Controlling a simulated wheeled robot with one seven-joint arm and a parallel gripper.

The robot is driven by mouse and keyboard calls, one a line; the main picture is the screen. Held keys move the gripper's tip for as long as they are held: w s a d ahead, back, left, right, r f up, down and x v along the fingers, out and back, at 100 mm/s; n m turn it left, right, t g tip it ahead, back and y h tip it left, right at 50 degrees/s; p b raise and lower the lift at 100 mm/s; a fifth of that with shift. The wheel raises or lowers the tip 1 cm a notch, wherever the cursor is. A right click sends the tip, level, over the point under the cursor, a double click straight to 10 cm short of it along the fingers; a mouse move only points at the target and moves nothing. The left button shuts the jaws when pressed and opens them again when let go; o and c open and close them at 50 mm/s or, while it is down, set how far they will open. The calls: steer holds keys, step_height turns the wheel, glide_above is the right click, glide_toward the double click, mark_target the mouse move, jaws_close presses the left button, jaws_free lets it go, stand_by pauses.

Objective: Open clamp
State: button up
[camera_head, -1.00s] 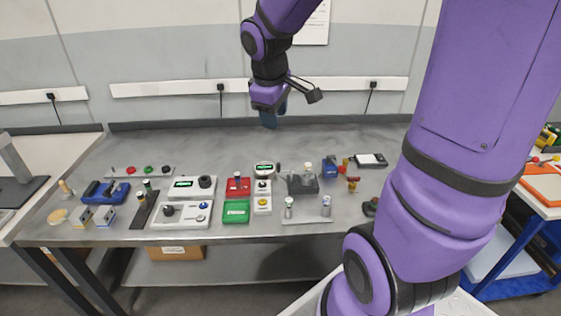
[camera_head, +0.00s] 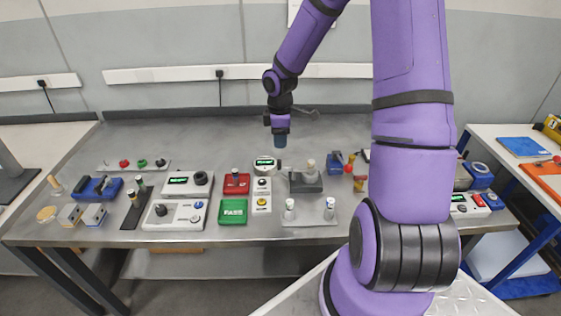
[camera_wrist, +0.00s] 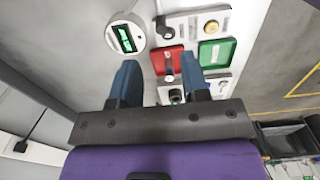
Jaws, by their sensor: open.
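I cannot tell for certain which thing is the clamp. A blue vice-like device (camera_head: 97,188) lies at the left of the bench, and a smaller blue device (camera_head: 334,164) stands right of the middle. My gripper (camera_head: 281,146) hangs fingers down over the bench, behind and above the round meter (camera_head: 265,163). In the wrist view, my gripper (camera_wrist: 158,78) has its two blue fingers apart with nothing held between them. The round meter (camera_wrist: 124,37), a red box (camera_wrist: 168,63) and a green box (camera_wrist: 216,53) lie beyond and below the fingers.
The grey bench (camera_head: 200,140) is clear along its back. Grey control boxes (camera_head: 180,214), a grey block with a post (camera_head: 306,181) and small bottles (camera_head: 289,209) crowd its front. My arm hides part of the right end. Another table (camera_head: 508,150) stands at right.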

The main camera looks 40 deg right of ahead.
mark_target(280, 160)
step_height(280, 160, down, 10)
steer(key=shift+f, duration=0.1)
stand_by(0.4)
steer(key=shift+c, duration=0.4)
jaws_close()
